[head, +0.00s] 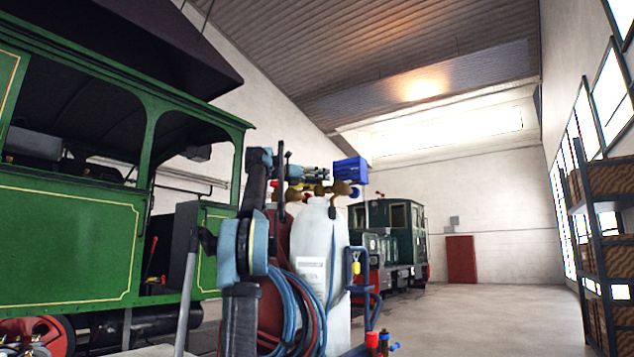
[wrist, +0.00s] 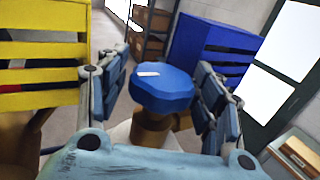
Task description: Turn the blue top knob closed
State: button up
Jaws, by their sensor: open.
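The blue top knob (wrist: 162,88) is a faceted round cap with a small white mark on its top. It sits on a brass valve fitting (wrist: 152,130) in the wrist view. My gripper (wrist: 160,82) is open, with one finger pad to the left of the knob and one to the right. Visible gaps show between the knob and both pads, with nothing held. In the head view my gripper (head: 312,172) reaches over the top of the white gas cylinder (head: 318,245). The knob cannot be made out clearly there.
A blue slatted box (head: 350,170) is close on the right, also in the wrist view (wrist: 212,50). A yellow slatted box (wrist: 40,75) is close on the left. Blue and red hoses (head: 300,305) hang by the cylinders. A green steam tram (head: 70,245) stands left; shelves (head: 605,230) stand right.

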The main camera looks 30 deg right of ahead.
jog(key=c, duration=0.8)
jog(key=shift+w+d+r+m+g+y, duration=0.15)
jog(key=shift+m+g, duration=0.4)
jog(key=shift+g, duration=0.3)
jog(key=shift+s+a+m+g+y, duration=0.15)
jog(key=shift+m+g, duration=0.4)
jog(key=shift+g, duration=0.3)
jog(key=shift+m+g, duration=0.4)
jog(key=shift+g, duration=0.2)
jog(key=o, duration=0.8)
jog(key=shift+w, duration=0.1)
jog(key=v, duration=0.7)
jog(key=shift+w+a, duration=0.25)
jog(key=shift+a, duration=0.05)
